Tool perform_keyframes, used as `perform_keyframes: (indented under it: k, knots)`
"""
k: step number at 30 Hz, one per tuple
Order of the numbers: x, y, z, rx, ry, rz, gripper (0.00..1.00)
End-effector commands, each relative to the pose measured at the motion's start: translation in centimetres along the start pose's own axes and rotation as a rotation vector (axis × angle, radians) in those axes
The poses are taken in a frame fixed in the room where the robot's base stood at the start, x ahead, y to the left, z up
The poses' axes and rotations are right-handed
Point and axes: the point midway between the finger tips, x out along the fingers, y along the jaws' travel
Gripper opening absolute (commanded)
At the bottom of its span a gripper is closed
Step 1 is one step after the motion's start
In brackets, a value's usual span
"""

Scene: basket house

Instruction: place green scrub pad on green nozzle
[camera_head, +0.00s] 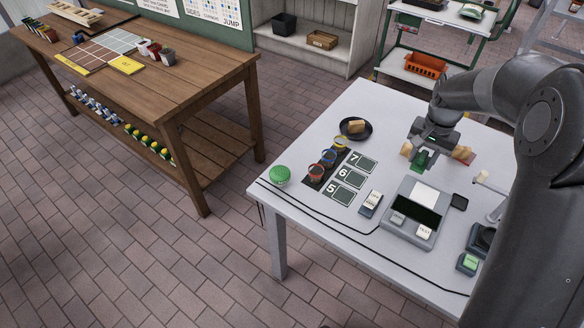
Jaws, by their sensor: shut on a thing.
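My gripper (424,147) hangs over the right part of the grey-white table. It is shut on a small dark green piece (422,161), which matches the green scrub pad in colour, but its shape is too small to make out. I cannot tell whether this piece touches anything below. A round, bright green domed thing (279,174) sits at the table's left corner, well apart from my gripper. I cannot make out a green nozzle for certain. Green bottles with yellow parts (150,144) stand on the wooden bench's lower shelf.
The table (385,97) holds a dark plate with a tan block (355,126), coloured cups (328,157), numbered squares (351,177) and a grey device with a dark screen (415,208). Tan blocks lie close around my gripper. Black cables cross the front.

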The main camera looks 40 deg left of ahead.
Motion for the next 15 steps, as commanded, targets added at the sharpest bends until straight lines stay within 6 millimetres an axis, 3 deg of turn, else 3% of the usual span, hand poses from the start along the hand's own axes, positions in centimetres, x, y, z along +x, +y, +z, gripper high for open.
perform_keyframes:
  k: [3,9,15]
  knots:
    - [-1.2,-5.3,2.2,-0.013,0.003,-0.002,0.12]
    - [-3.0,-13.3,6.9,-0.011,0.002,-0.001,0.12]
    - [-4.5,-19.1,11.6,-0.007,0.002,-0.001,0.12]
